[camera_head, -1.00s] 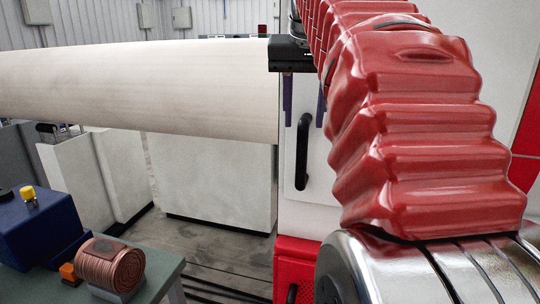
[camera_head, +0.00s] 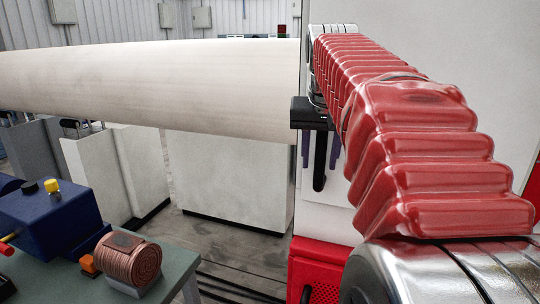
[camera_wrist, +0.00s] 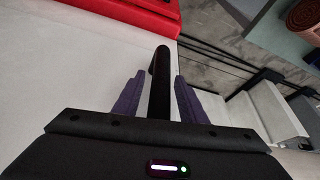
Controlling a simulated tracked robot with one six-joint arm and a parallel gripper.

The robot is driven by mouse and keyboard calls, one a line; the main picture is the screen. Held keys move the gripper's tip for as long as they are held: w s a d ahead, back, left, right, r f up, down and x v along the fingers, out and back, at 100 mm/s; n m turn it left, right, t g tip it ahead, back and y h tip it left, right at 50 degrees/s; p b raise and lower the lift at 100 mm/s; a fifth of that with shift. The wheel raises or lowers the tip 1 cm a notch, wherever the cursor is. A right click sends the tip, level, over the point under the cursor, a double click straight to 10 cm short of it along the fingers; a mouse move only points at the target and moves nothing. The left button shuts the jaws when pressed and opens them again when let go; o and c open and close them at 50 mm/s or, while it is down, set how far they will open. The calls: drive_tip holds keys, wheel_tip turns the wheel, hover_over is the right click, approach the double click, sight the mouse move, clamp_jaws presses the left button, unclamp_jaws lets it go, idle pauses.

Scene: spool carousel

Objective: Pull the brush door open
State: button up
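The brush door (camera_head: 325,217) is a white panel at the centre right in the head view, and it looks closed. It carries a vertical black bar handle (camera_head: 320,170). In the wrist view the handle (camera_wrist: 159,75) stands between the two purple fingers of my gripper (camera_wrist: 157,100). Gaps show on both sides, so the gripper is open around the handle and not shut on it. In the head view my gripper (camera_head: 320,150) hangs at the handle's height. My red-sleeved arm hides the door's right part.
A large pale roll (camera_head: 150,88) extends left from beside the door. A bench (camera_head: 180,268) at lower left holds a copper coil (camera_head: 130,260) and a blue machine (camera_head: 45,220). A red panel (camera_head: 318,258) lies below the door. Open floor (camera_head: 225,245) lies left of it.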

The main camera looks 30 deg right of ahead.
drive_tip(key=shift+c, duration=0.3)
clamp_jaws()
idle(0.3)
